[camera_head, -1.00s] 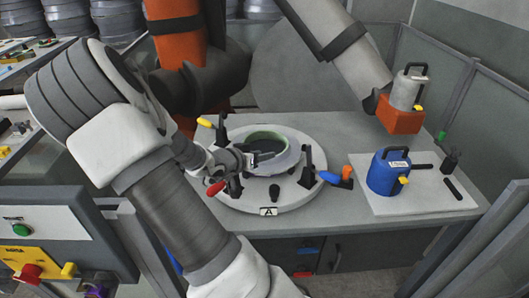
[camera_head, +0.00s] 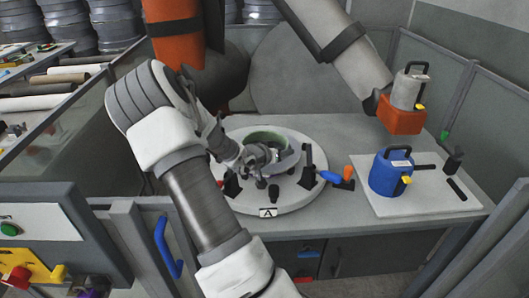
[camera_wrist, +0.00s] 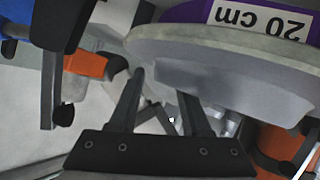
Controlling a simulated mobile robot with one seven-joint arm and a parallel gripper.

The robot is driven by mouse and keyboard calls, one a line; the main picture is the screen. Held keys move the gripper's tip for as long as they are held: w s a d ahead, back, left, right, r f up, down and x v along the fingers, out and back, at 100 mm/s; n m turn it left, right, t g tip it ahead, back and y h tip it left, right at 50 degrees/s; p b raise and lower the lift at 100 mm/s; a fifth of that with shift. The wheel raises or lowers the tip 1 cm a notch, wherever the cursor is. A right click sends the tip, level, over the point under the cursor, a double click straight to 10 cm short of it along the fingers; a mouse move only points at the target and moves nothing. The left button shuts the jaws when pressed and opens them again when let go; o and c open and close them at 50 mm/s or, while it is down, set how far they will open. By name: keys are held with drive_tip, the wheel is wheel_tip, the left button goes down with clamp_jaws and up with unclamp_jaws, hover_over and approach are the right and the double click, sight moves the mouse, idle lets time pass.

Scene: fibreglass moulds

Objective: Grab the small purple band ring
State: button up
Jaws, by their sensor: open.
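A purple band marked "20 cm" (camera_wrist: 255,15) shows in the wrist view, upside down, above a thick pale grey rounded rim (camera_wrist: 210,75). In the head view a round ring-shaped piece with a green inside (camera_head: 263,136) sits on the round turntable (camera_head: 300,193), but I see no purple on it there. I cannot tell whether it is the same piece. My gripper (camera_head: 262,156) is over that piece in the head view. In the wrist view my gripper (camera_wrist: 162,88) is open and empty, and the grey rim overlaps the right fingertip.
Dark clamps stand around the turntable, one with a blue and orange handle (camera_head: 335,176). A blue can (camera_head: 389,172) stands on a white board (camera_head: 445,201) at right. An orange and grey arm (camera_head: 350,55) hangs behind. A fence (camera_head: 140,240) stands at front left.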

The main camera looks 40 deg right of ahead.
clamp_jaws()
drive_tip(key=shift+s+a+f, duration=0.1)
drive_tip(key=shift+f, duration=0.05)
idle(1.3)
